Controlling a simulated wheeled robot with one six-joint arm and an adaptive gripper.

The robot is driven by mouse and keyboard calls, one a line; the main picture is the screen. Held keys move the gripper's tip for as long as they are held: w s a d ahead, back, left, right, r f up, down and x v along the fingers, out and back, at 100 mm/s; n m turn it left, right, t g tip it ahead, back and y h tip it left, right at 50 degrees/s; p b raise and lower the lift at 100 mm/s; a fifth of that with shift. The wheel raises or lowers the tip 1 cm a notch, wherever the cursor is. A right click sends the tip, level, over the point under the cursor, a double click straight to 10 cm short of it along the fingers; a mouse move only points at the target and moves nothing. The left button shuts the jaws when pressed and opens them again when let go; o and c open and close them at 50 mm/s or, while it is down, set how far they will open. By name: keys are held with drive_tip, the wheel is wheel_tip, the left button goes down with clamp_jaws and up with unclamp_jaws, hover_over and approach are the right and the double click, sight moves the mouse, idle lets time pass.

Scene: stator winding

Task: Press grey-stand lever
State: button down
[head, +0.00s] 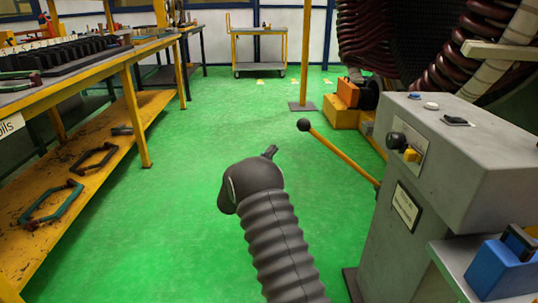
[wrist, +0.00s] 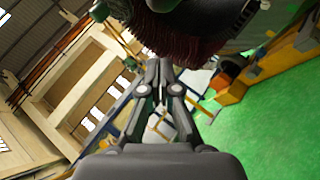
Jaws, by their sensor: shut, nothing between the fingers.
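The grey stand (head: 450,165) is at the right in the head view. A long yellow lever (head: 340,155) slants up and left from its side and ends in a black ball knob (head: 303,125). A smaller black knob (head: 397,141) with a yellow part beside it sits on the stand's panel. My gripper (head: 270,152) is left of and a little below the ball knob in the picture, apart from it. In the wrist view my gripper (wrist: 158,66) has its fingers together and empty. I cannot make out the lever in the wrist view.
A yellow workbench (head: 130,62) with a lower shelf runs along the left. A cart (head: 262,50) stands at the back. The large stator with dark red coils (head: 365,40) is at the back right. A blue box (head: 500,272) is at the lower right. The green floor (head: 215,130) between is clear.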

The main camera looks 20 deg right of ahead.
drive_tip(key=d+r+p, duration=0.1)
drive_tip(key=d+r, duration=0.4)
drive_tip(key=d, duration=0.2)
drive_tip(key=shift+w+d+r, duration=0.15)
drive_tip(key=shift+w+r, duration=0.1)
drive_tip(key=shift+r, duration=0.05)
